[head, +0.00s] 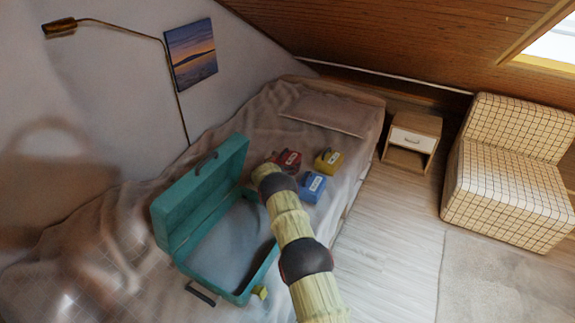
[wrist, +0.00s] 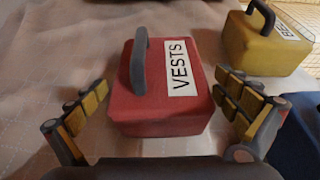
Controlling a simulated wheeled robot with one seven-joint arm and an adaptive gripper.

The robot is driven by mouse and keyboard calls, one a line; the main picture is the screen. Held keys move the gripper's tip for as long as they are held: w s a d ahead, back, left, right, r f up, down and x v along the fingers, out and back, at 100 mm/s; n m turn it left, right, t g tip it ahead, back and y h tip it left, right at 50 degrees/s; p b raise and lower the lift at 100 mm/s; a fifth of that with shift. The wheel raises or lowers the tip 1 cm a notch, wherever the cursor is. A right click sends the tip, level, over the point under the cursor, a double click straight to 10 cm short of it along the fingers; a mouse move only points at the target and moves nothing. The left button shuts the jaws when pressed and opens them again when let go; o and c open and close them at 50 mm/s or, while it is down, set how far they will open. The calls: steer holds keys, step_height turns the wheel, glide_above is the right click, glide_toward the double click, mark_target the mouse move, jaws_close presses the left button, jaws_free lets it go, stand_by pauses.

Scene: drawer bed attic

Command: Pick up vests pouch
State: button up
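The vests pouch (wrist: 160,90) is a red box-shaped pouch with a dark grey handle and a white label reading VESTS. In the wrist view it sits on the bed between the two fingers of my gripper (wrist: 162,120). The gripper is open, with a gap showing on both sides of the pouch. In the head view the red pouch (head: 290,160) is on the bed just beyond the end of my arm, which partly hides it. The fingers are hard to make out there.
A yellow pouch (head: 328,161) and a blue pouch (head: 313,187) lie close to the right of the red one. An open teal suitcase (head: 166,238) lies on the bed (head: 262,112) to the left, its lid raised. A nightstand (head: 411,140) and checked chair (head: 508,178) stand right.

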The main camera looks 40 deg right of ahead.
steer(key=shift+c, duration=1.2)
steer(key=c, duration=1)
